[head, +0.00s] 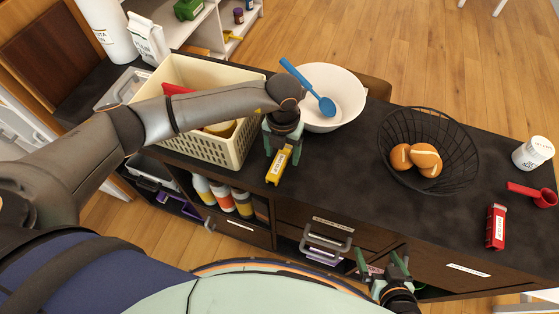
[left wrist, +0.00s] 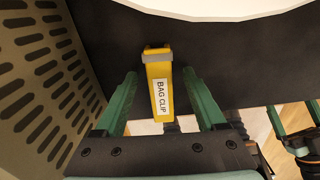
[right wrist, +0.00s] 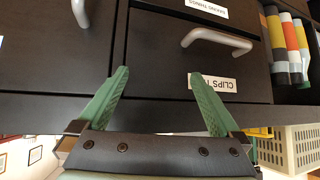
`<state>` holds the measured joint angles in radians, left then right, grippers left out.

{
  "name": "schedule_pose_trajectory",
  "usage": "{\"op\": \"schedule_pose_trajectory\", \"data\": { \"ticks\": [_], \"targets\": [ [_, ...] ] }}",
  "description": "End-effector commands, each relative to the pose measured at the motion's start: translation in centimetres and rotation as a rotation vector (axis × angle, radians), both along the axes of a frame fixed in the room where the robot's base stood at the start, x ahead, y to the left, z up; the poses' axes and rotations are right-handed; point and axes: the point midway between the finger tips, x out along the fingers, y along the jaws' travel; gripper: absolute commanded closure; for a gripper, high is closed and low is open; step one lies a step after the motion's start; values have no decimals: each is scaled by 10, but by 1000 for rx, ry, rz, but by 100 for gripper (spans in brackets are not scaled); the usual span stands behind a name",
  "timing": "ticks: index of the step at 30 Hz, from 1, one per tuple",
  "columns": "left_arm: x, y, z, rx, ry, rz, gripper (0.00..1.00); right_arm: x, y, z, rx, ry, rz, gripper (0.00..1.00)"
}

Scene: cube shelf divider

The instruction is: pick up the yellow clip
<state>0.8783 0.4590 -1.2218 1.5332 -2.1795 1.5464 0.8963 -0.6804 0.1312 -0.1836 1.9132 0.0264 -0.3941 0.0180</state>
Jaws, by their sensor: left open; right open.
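The yellow clip (head: 277,168), labelled "BAG CLIP", is on the dark counter in front of the white bowl. In the left wrist view the clip (left wrist: 159,88) lies between the two green fingers, with a gap on each side. My left gripper (head: 282,154) is open and pointing down around the clip; I cannot tell how far the fingertips are from the counter. My right gripper (head: 379,260) is open and empty at the counter's front, facing the drawers. It also shows in the right wrist view (right wrist: 158,76).
A cream basket (head: 239,151) stands close left of my left gripper. The white bowl (head: 347,88) with a blue spoon (head: 309,90) is behind it. A black wire basket (head: 457,168) with buns, a red box (head: 496,227) and a red scoop (head: 530,192) are right. Drawers (right wrist: 215,52) face my right gripper.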

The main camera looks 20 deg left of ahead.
Motion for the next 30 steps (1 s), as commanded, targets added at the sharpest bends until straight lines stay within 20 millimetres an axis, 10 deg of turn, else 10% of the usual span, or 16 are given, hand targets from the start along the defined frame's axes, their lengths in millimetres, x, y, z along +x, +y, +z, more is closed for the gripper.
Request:
{"op": "schedule_pose_trajectory", "data": {
  "ticks": [22,30],
  "targets": [
    [0,0,1,0,0,0,98,1,1,0,1,-2,1,0],
    [0,0,1,0,0,1,100,1,1,1,1,-2,1,0]
  ]
}}
